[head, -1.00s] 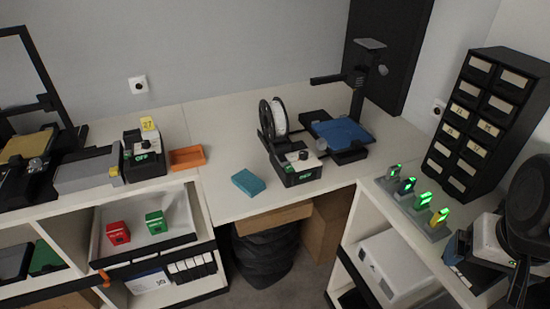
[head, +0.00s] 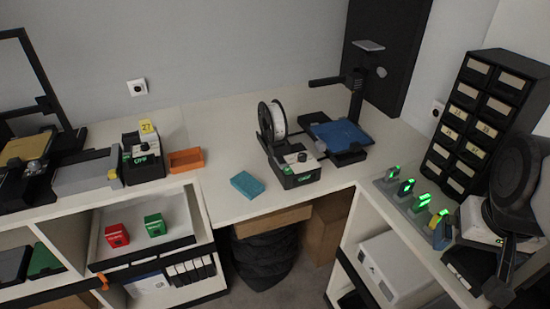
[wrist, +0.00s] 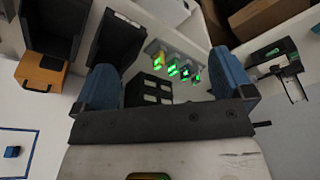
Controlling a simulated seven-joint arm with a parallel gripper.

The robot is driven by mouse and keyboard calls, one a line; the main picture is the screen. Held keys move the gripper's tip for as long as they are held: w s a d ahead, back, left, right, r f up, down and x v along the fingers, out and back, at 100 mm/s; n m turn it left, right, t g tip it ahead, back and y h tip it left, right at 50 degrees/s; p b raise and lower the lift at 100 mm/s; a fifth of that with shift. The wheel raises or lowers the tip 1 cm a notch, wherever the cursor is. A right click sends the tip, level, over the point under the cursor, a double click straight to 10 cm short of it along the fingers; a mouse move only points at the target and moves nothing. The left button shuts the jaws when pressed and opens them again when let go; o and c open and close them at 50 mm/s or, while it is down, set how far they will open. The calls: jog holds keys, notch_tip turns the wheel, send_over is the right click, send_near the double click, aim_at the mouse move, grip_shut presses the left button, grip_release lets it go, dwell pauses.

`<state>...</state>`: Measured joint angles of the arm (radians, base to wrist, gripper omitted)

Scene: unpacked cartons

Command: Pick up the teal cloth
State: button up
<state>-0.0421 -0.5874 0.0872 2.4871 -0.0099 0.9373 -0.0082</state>
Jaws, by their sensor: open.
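The teal cloth (head: 247,185) is a small folded-looking block lying flat near the front edge of the white table, left of the filament spool unit. Beyond the fingers are the green-lit devices, so my gripper is well away from the cloth. In the head view my arm is at the right edge, and its fingers are not clear there.
The spool unit (head: 292,170) and a printer with a blue bed (head: 341,136) stand right of the cloth. An orange tray (head: 186,160) lies to its left. Green-lit devices (head: 420,204) and a black drawer cabinet (head: 468,130) occupy the right counter. The table around the cloth is clear.

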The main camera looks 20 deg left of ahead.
jog(key=w+a+n, duration=0.4)
jog(key=w+a, duration=0.6)
jog(key=w, duration=0.1)
jog(key=n+g, duration=0.2)
jog(key=n, duration=0.7)
send_over(247, 182)
jog(key=f, duration=1.4)
jog(key=shift+d+f, duration=0.25)
jog(key=shift+d, duration=0.15)
jog(key=shift+s+a+f, duration=0.1)
jog(key=shift+a+f, duration=0.05)
jog(key=shift+a, duration=0.25)
jog(key=shift+f, duration=0.1)
jog(key=shift+f, duration=1.25)
jog(key=shift+f, duration=0.1)
